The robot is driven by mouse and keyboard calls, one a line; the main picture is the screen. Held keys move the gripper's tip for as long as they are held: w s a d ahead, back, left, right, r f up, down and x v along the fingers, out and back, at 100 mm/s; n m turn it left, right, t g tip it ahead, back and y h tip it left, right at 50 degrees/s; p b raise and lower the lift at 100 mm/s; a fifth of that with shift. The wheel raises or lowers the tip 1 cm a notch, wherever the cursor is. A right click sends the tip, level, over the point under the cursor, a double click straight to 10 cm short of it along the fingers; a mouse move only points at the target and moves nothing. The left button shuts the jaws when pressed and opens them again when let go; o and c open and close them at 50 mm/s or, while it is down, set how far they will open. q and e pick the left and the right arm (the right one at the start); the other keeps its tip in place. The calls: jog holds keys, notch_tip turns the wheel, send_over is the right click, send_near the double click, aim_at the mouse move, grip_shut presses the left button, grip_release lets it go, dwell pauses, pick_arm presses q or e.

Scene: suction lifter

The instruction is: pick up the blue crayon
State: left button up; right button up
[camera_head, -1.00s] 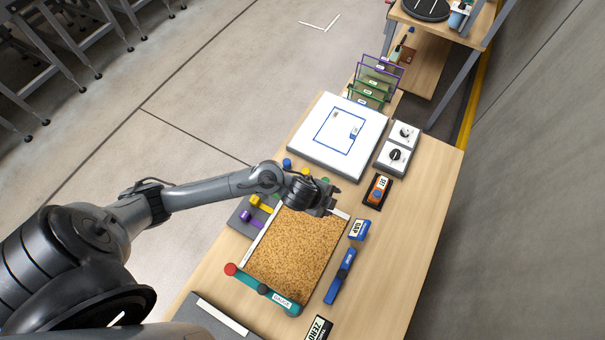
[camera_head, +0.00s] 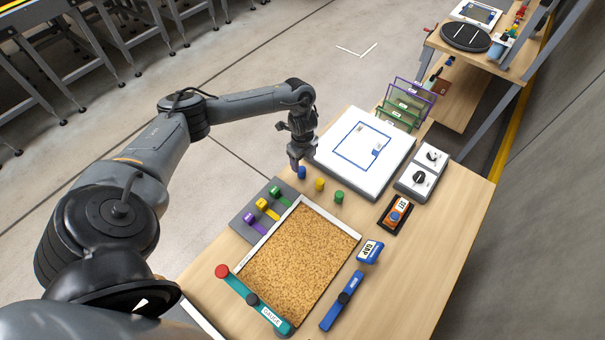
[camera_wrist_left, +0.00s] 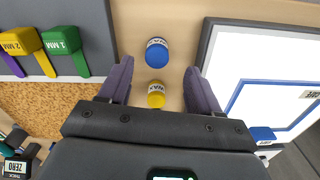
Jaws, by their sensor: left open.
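The blue crayon (camera_head: 301,172) is a short blue cylinder with a pale label band, standing on the table at the left end of a row. It also shows in the left wrist view (camera_wrist_left: 157,52), just beyond the fingertips and about midway between them. My left gripper (camera_head: 296,162) is open and points down above and beside the blue crayon. In the left wrist view its two dark fingers (camera_wrist_left: 158,78) are apart with nothing held. My right gripper is not in view.
A yellow crayon (camera_head: 319,184) and a green one (camera_head: 339,197) stand close beside the blue one. A white board (camera_head: 390,140) lies behind, a grey plate with coloured tabs (camera_head: 240,222) at left, and a cork panel (camera_head: 300,255) in front.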

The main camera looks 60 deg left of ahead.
aim_at(302, 169)
pick_arm(q)
jog(key=shift+s+f, duration=0.2)
jog(key=shift+f, duration=2.95)
jog(key=c, duration=1.1)
jog(key=shift+r, duration=0.1)
jog(key=shift+r, duration=0.45)
jog(key=r, duration=0.3)
jog(key=shift+w+d+r, duration=0.1)
jog(key=shift+d+r, duration=0.15)
jog(key=shift+d, duration=0.1)
jog(key=d+r, duration=0.1)
jog(key=d, duration=0.1)
jog(key=w+d+r, duration=0.1)
jog(key=d, duration=0.1)
jog(key=d+r, duration=0.2)
jog(key=shift+w+d+p, duration=0.25)
jog(key=shift+d+p, duration=0.05)
jog(key=shift+d, duration=0.05)
jog(key=shift+w+d+r+p, duration=0.15)
jog(key=shift+d+r+p, duration=0.25)
jog(key=shift+d, duration=0.3)
jog(key=shift+w+d+r+p, duration=0.15)
jog(key=shift+d+r+p, duration=0.2)
jog(key=shift+d, duration=0.3)
jog(key=shift+w+d+r+p, duration=0.15)
jog(key=shift+d+r+p, duration=0.25)
jog(key=shift+d, duration=0.3)
